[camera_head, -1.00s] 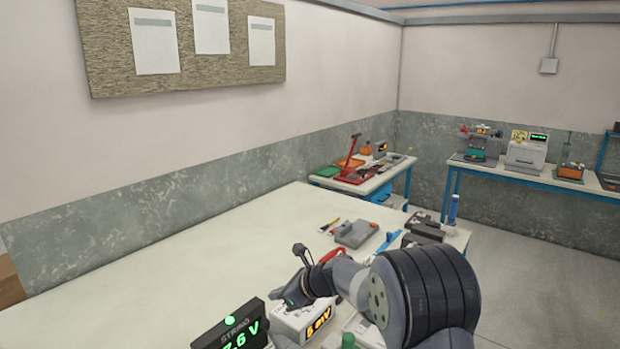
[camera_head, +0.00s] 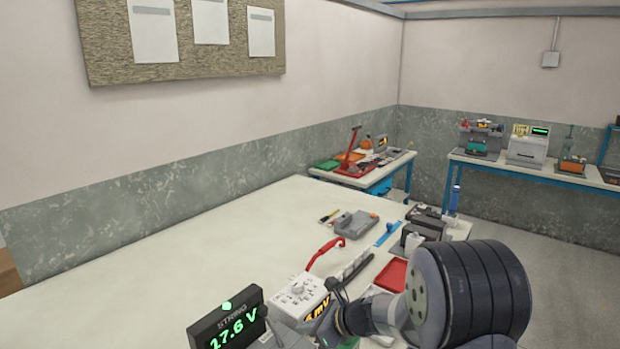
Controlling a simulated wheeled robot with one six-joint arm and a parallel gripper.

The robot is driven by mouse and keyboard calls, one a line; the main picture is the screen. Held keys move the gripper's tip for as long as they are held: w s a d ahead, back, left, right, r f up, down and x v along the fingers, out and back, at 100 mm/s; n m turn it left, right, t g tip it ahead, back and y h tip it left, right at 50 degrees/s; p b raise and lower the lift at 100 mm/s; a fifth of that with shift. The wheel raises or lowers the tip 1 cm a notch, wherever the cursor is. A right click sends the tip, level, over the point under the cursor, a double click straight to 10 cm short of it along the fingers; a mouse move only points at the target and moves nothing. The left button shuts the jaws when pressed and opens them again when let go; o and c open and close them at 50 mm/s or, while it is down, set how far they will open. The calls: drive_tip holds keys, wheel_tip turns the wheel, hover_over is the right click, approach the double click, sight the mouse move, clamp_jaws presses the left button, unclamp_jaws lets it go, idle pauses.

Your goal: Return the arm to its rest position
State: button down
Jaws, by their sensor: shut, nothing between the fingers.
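My arm reaches in from the lower right, with a large black ringed joint and a grey link. My gripper (camera_head: 328,328) is at the bottom edge, in front of the white meter with the yellow display. It is shut with nothing in it. Its fingers are small, dark and partly hidden by my wrist. The white meter (camera_head: 301,296) has a dial and shows a yellow reading, partly covered by my gripper. A black display (camera_head: 229,325) marked STRING reads 17.6 V in green, left of my gripper.
A red-handled tool (camera_head: 324,252), a grey device (camera_head: 355,224), a blue strip (camera_head: 387,233), a red tray (camera_head: 392,274) and black boxes (camera_head: 424,230) lie on the bench (camera_head: 180,268). Its left part is bare. Two further benches with equipment stand at the back.

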drive_tip(key=s+d+f+t+y+b, duration=0.1)
drive_tip(key=s+d+f+y+b, duration=0.1)
drive_tip(key=d+b, duration=0.5)
drive_tip(key=s+f+b, duration=0.1)
drive_tip(key=s, duration=0.1)
drive_tip(key=shift+s+d+f+t, duration=0.3)
drive_tip(key=shift+d+f+t, duration=0.05)
drive_tip(key=shift+f+t, duration=0.05)
idle(0.4)
